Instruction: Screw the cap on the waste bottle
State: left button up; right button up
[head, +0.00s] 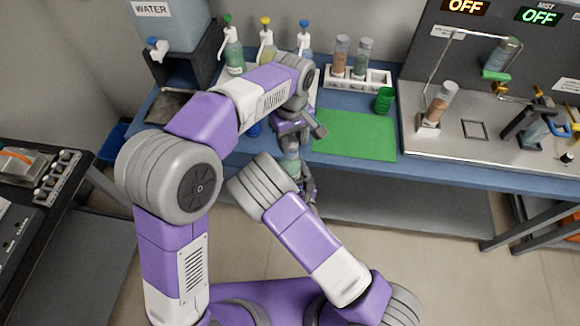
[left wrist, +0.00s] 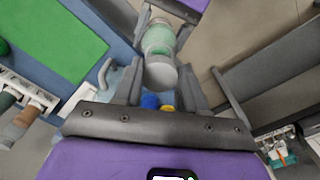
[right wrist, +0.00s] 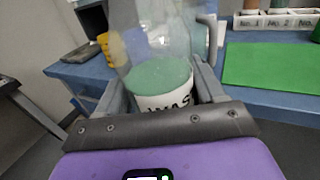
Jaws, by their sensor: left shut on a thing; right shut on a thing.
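The waste bottle is clear with green liquid inside (head: 290,166). It is held in the air in front of the table edge. In the right wrist view its white label (right wrist: 170,103) reads "WAS". My right gripper (head: 306,188) is shut around the bottle's lower part. My left gripper (head: 292,140) is above the bottle. In the left wrist view a grey cap (left wrist: 161,73) sits between its fingers, in line with the bottle (left wrist: 158,40) and apparently at its mouth. I cannot tell whether the threads are engaged.
A green mat (head: 355,135) lies on the blue table. A green cup (head: 384,100) and a white rack (head: 375,79) with vials stand behind it. Several wash bottles stand at the back (head: 266,42). A grey machine panel (head: 480,110) is at the right.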

aim_at(291, 168)
pick_arm(q)
jog(key=shift+s+d, duration=0.1)
dwell(0.5)
jog(key=shift+f, duration=0.9)
jog(key=shift+f, duration=0.55)
